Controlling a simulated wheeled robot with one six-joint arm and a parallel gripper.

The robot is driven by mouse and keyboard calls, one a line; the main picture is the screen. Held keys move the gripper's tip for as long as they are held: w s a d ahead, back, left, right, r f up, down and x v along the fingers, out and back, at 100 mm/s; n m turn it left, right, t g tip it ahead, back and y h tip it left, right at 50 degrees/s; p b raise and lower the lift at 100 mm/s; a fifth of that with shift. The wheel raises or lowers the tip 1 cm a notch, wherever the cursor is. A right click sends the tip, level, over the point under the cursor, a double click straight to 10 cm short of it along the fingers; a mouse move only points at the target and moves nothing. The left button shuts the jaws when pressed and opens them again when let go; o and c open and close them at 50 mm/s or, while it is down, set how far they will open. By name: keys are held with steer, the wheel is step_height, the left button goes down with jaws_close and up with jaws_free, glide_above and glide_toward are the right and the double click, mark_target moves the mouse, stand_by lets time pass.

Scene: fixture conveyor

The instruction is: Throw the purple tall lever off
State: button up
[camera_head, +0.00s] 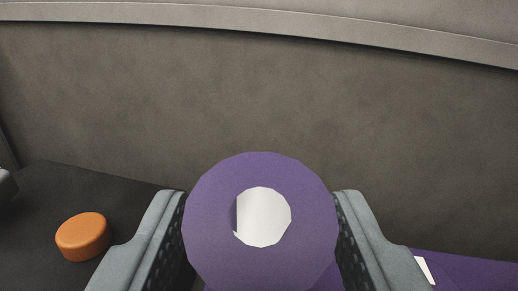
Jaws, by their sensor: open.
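A round purple knob (214,262) with a white disc at its centre fills the lower middle of the view. It appears to be the end of the purple tall lever, and the rest of the lever is mostly hidden behind it. My gripper (262,220) is open, with one grey finger on each side of the knob. The knob sits between the fingers, very close to both pads. I cannot tell whether either pad touches it. A purple surface with a white mark (470,272) shows at the lower right.
An orange round knob or button (82,236) stands on a black surface (105,192) at the lower left, beside my left finger. A grey object is cut off at the left edge. A grey-brown wall (260,105) with a pale rail fills the background.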

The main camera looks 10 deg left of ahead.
steer(key=shift+w+a, duration=0.25)
steer(key=shift+w, duration=1.05)
jaws_close()
